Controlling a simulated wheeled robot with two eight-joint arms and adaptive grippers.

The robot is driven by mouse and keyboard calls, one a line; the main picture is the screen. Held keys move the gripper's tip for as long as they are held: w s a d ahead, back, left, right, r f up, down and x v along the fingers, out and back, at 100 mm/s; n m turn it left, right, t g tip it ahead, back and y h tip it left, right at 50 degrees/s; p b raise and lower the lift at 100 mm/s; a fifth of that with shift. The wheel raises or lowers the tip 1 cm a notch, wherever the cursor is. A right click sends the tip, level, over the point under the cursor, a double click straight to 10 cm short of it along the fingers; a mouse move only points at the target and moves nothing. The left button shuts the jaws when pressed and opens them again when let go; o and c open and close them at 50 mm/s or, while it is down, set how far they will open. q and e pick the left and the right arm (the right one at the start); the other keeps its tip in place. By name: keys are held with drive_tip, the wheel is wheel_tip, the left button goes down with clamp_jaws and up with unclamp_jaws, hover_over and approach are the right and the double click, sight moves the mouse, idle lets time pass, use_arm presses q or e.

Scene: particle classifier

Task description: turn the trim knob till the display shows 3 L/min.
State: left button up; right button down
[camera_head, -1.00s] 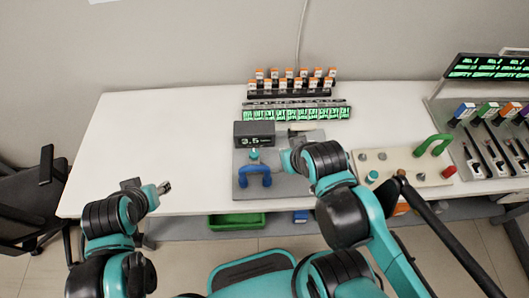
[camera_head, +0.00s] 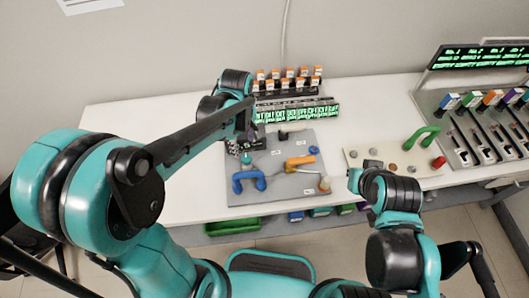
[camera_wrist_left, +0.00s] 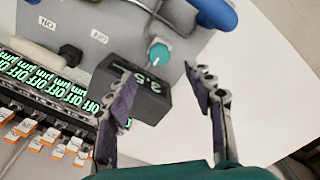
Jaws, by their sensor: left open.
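The display box (camera_wrist_left: 150,90) is dark and reads 3.5 in the left wrist view. The trim knob (camera_wrist_left: 158,52), teal with a white pointer, stands on the grey panel beside the box. It also shows in the head view as a small teal knob (camera_head: 247,158). My left gripper (camera_wrist_left: 163,78) is open, its fingers apart on either side of the display box in the picture, with the knob beyond the tips. In the head view my left gripper (camera_head: 240,146) is just behind the knob and hides the display.
A blue handle (camera_head: 248,180) stands close to the knob, and an orange handle (camera_head: 300,162) lies to its right on the panel (camera_head: 275,190). A row of green-lit displays (camera_head: 297,113) is behind. A beige board (camera_head: 385,155) with a green handle is at right. The table's left part is clear.

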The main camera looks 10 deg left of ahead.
sight(246, 158)
use_arm(q)
drive_tip(key=shift+d+f, duration=0.15)
drive_tip(key=shift+f, duration=0.25)
wheel_tip(246, 158, down, 7)
drive_tip(key=b, duration=0.3)
drive_tip(key=c, duration=1.2)
